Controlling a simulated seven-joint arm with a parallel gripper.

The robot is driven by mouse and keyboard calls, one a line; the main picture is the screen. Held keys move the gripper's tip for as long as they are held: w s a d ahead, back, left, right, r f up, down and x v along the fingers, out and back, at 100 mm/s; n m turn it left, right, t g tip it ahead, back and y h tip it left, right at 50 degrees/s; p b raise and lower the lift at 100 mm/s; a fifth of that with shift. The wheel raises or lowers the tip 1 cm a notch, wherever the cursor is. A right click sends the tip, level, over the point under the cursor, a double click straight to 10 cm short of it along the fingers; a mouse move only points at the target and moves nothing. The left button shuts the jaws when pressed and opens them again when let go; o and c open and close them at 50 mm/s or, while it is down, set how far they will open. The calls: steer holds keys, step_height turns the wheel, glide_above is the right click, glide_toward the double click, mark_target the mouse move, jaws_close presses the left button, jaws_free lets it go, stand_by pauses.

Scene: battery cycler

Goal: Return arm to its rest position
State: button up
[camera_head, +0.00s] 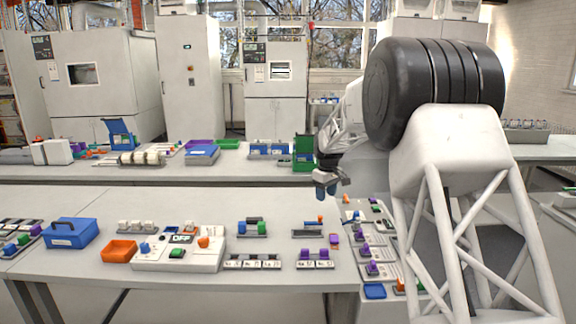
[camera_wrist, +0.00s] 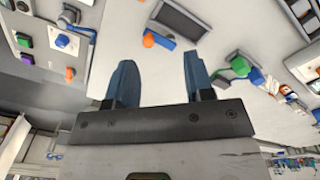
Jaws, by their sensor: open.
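My gripper (camera_head: 326,190) hangs above the right part of the front table in the head view, with its fingers pointing down. In the wrist view its two blue-grey fingers (camera_wrist: 160,82) stand apart with nothing between them. The gripper is open and empty, clear of the table top. My white arm reaches in from the right in the head view.
The front table (camera_head: 190,205) carries a blue box (camera_head: 72,234), an orange tray (camera_head: 119,251), a white control panel (camera_head: 180,256) and several small battery holders. A small holder with an orange knob (camera_head: 309,231) lies below my gripper. White cabinets (camera_head: 189,75) stand behind.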

steer(key=s+d+r+m, duration=0.1)
steer(key=s+r, duration=0.3)
steer(key=s, duration=0.7)
steer(key=s+d+r+m+t, duration=0.15)
steer(key=s+r, duration=0.35)
steer(key=s, duration=0.5)
steer(key=s+d+r+m, duration=0.15)
steer(key=s+r, duration=0.25)
steer(key=s, duration=0.7)
steer(key=s+f+m, duration=0.2)
steer(key=s+f, duration=0.1)
steer(key=s, duration=1.2)
steer(key=s+f+m, duration=0.2)
steer(key=s+f, duration=0.1)
steer(key=s, duration=1.3)
steer(key=shift+s+d+f+t, duration=0.2)
steer(key=shift+s+t, duration=0.1)
steer(key=shift+t, duration=0.15)
